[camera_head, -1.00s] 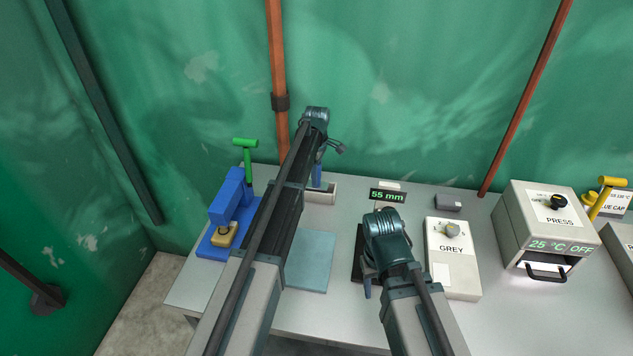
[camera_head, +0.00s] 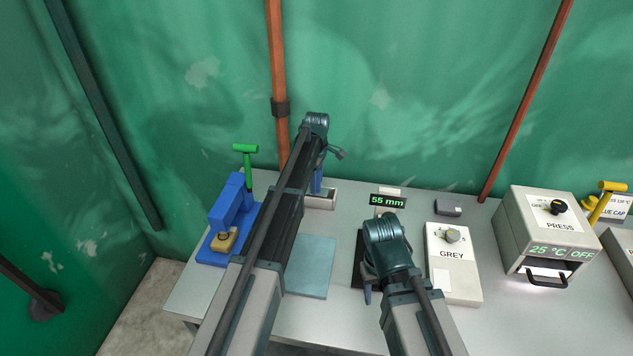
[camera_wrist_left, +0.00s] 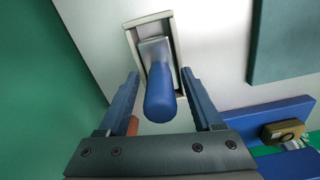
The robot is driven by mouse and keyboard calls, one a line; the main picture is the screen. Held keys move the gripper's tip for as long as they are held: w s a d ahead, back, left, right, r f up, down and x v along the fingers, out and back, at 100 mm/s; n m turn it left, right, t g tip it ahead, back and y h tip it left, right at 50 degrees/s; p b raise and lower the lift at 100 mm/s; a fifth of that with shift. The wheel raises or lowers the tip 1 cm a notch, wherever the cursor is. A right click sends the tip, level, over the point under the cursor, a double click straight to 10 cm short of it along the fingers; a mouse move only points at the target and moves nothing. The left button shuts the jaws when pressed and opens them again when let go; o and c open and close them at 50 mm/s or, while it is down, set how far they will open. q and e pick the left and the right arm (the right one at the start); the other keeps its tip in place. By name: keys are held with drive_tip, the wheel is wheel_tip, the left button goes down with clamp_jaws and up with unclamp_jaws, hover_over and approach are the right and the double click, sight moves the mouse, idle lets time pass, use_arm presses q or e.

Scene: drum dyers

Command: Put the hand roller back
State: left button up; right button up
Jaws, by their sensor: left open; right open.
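The hand roller has a blue handle (camera_wrist_left: 160,95) and a grey metal part, and it sits in a pale, open-topped holder (camera_wrist_left: 128,32). The blue handle also shows in the head view (camera_head: 318,181) above the holder (camera_head: 326,199) at the back of the table. My left gripper (camera_wrist_left: 160,75) is open, with one finger on each side of the handle and a gap visible at both sides. It is mostly hidden by its own arm in the head view. My right gripper (camera_head: 368,292) is low over the table by a dark pad, mostly hidden by its wrist.
A blue stand with a green lever (camera_head: 232,212) is left of my left arm. A teal mat (camera_head: 312,268) lies in front of the holder. A 55 mm display (camera_head: 387,201), a GREY box (camera_head: 453,262) and a PRESS machine (camera_head: 545,235) stand to the right.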

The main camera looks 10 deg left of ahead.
use_arm(q)
wheel_tip(320, 180, up, 12)
drive_tip(key=p, duration=1.2)
drive_tip(key=shift+r, duration=0.1)
drive_tip(key=s+d+m, duration=0.3)
drive_tip(key=s+m, duration=0.3)
drive_tip(key=s, duration=0.6)
drive_tip(key=s+d+m, duration=0.4)
drive_tip(key=s+m, duration=0.3)
drive_tip(key=s, duration=0.6)
drive_tip(key=s+d+m+y, duration=0.1)
drive_tip(key=s+d+m, duration=0.2)
drive_tip(key=s, duration=0.9)
drive_tip(key=m, duration=0.3)
drive_tip(key=shift+s+d+m, duration=0.15)
drive_tip(key=shift+s+m, duration=0.05)
drive_tip(key=shift+m, duration=0.2)
wheel_tip(320, 180, down, 10)
drive_tip(key=b, duration=1)
